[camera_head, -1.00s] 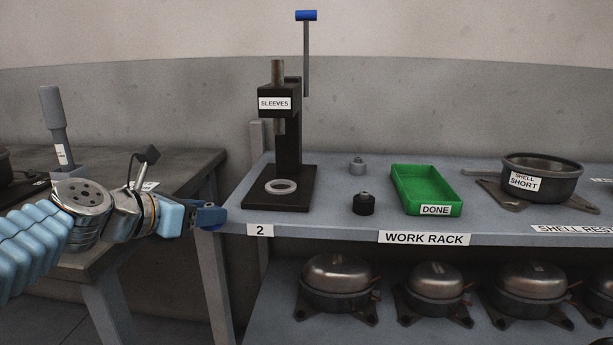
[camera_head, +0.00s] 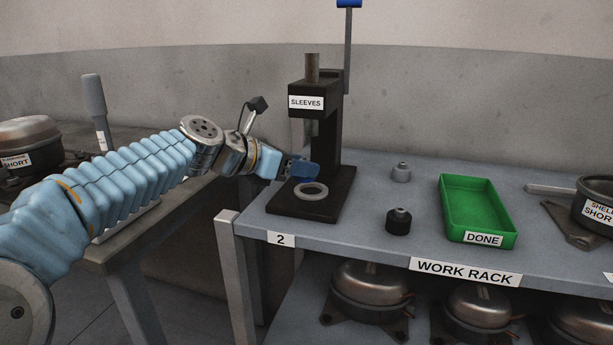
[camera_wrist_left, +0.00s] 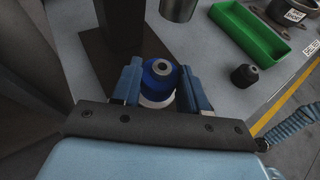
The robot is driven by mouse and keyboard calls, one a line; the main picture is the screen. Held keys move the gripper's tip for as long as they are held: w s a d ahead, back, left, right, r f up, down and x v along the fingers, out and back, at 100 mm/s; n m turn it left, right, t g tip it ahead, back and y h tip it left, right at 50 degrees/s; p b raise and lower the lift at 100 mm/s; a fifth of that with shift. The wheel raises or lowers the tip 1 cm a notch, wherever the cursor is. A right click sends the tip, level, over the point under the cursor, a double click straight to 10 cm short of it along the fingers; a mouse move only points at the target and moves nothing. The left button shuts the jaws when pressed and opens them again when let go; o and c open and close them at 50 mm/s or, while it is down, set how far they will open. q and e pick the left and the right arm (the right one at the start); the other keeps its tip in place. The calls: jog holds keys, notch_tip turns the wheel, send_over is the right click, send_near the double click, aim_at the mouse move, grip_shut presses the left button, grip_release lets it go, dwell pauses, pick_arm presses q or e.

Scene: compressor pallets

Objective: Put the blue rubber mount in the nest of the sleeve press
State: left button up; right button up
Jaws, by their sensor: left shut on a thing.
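The blue rubber mount (camera_wrist_left: 158,74), a round blue piece with a grey metal centre, is between the fingers of my left gripper (camera_wrist_left: 160,88) in the left wrist view. The gripper is shut on it. In the head view my left gripper (camera_head: 302,172) is just above and behind the pale ring nest (camera_head: 311,191) on the base of the dark sleeve press (camera_head: 327,150). There the mount cannot be told apart from the blue fingers. In the wrist view the nest (camera_wrist_left: 157,102) shows partly beneath the mount. My right gripper is not in view.
The green DONE tray (camera_head: 476,205) is further right, then a SHELL SHORT pan (camera_head: 597,205). The press column rises close behind my gripper.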

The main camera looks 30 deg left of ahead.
aim_at(295, 178)
pick_arm(q)
jog(key=shift+w+d, duration=0.35)
jog(key=shift+w, duration=0.45)
jog(key=shift+f+b, duration=0.65)
jog(key=shift+f, duration=1.2)
jog(key=o, duration=1.1)
jog(key=shift+c, duration=0.2)
jog(key=shift+s+a+r, duration=0.1)
jog(key=shift+r, duration=0.1)
jog(key=v, duration=1.1)
jog(key=shift+s+a+p, duration=0.1)
jog(key=shift+s+p, duration=0.2)
jog(key=shift+p, duration=0.1)
